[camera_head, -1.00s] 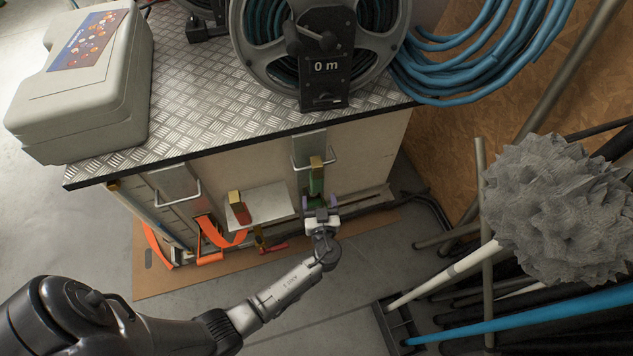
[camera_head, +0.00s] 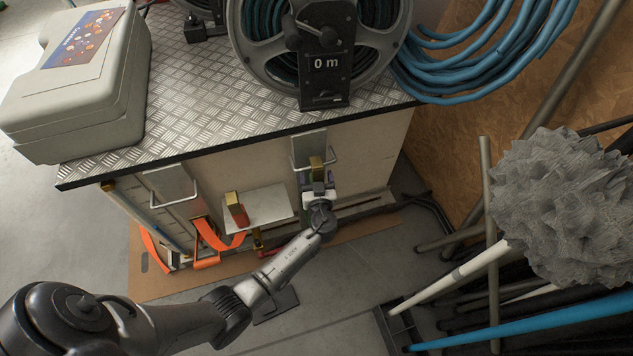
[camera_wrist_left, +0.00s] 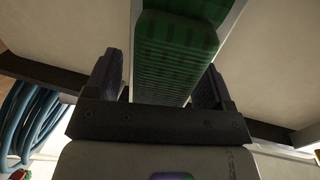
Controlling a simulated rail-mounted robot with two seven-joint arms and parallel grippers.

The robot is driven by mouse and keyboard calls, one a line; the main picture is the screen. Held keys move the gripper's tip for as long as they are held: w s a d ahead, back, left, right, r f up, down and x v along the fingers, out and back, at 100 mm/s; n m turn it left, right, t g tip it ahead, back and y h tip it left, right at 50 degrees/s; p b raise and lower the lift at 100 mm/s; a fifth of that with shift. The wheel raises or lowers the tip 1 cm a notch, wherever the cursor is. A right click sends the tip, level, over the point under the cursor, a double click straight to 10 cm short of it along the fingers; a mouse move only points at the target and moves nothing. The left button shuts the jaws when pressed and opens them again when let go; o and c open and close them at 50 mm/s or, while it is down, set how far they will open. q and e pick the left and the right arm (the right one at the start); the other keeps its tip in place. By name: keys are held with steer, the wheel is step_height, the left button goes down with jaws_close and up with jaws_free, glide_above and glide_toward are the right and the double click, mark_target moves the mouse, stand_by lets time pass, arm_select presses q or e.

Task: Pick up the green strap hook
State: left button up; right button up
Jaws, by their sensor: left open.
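The green strap hook (camera_wrist_left: 178,45) fills the top middle of the left wrist view as a ribbed green band. In the head view, its gold top (camera_head: 316,161) shows on the crate's front, below a metal handle; my gripper hides most of the rest. My left gripper (camera_head: 318,187) is in front of it. In the left wrist view, the open fingers (camera_wrist_left: 160,72) stand one on each side of the green band, with gaps visible. My right gripper is not in view.
The crate carries a tread-plate top (camera_head: 190,105) with a grey case (camera_head: 75,100) and a hose reel (camera_head: 325,50). An orange strap (camera_head: 215,238) and a red-gold hook (camera_head: 236,210) are to the left. Pipes (camera_head: 490,260) and a spiky grey ball (camera_head: 560,200) are to the right.

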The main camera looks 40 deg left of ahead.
arm_select(q)
steer(key=shift+s+d, duration=0.1)
steer(key=c, duration=1.2)
